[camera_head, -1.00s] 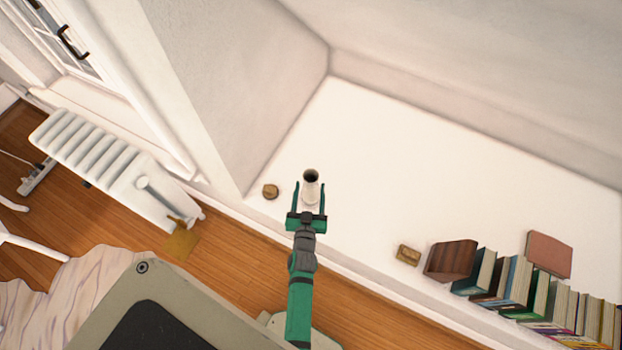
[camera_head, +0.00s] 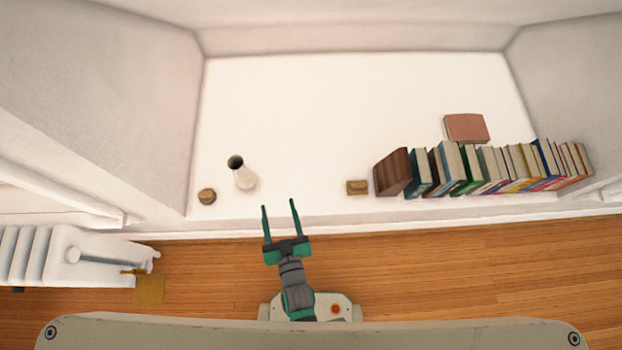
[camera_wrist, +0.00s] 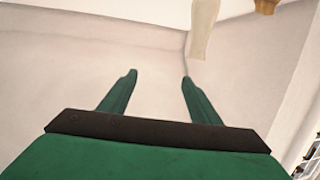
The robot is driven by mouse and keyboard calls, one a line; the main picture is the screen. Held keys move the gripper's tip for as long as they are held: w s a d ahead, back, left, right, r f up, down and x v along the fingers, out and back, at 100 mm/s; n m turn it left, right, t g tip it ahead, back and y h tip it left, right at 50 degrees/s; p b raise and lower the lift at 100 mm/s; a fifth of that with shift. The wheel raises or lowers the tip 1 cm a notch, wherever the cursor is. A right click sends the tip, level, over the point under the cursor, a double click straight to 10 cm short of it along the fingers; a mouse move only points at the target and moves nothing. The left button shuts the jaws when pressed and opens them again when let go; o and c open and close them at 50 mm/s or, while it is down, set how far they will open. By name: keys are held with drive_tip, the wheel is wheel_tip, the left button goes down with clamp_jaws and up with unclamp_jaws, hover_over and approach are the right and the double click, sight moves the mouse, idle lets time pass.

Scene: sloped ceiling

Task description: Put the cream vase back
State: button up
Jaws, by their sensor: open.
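The cream vase (camera_head: 243,176) stands upright on the white ledge (camera_head: 300,120), towards its left end, with its dark mouth facing up. My gripper (camera_head: 280,213) is open and empty, in front of the ledge and to the right of the vase, apart from it. In the wrist view the vase (camera_wrist: 204,28) shows at the top, beyond and apart from the open fingers (camera_wrist: 158,76); its end is cut off by the frame edge.
A small round brown object (camera_head: 207,196) sits left of the vase. A small brass-coloured block (camera_head: 357,187) lies right of it, beside a wooden block (camera_head: 391,172) and a row of books (camera_head: 490,168). A reddish book (camera_head: 466,128) lies behind. The ledge's middle is clear.

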drive_tip(key=s+d+r+m+h, duration=0.1)
drive_tip(key=s+d+r+h, duration=0.1)
drive_tip(key=s+d+r, duration=0.3)
drive_tip(key=s+d+r+m+h, duration=0.1)
drive_tip(key=s+d+r, duration=0.3)
drive_tip(key=s+r, duration=0.4)
wheel_tip(320, 180, up, 3)
drive_tip(key=shift+d+f+m+h, duration=0.1)
drive_tip(key=shift+d+m+h, duration=0.3)
drive_tip(key=shift+h, duration=0.2)
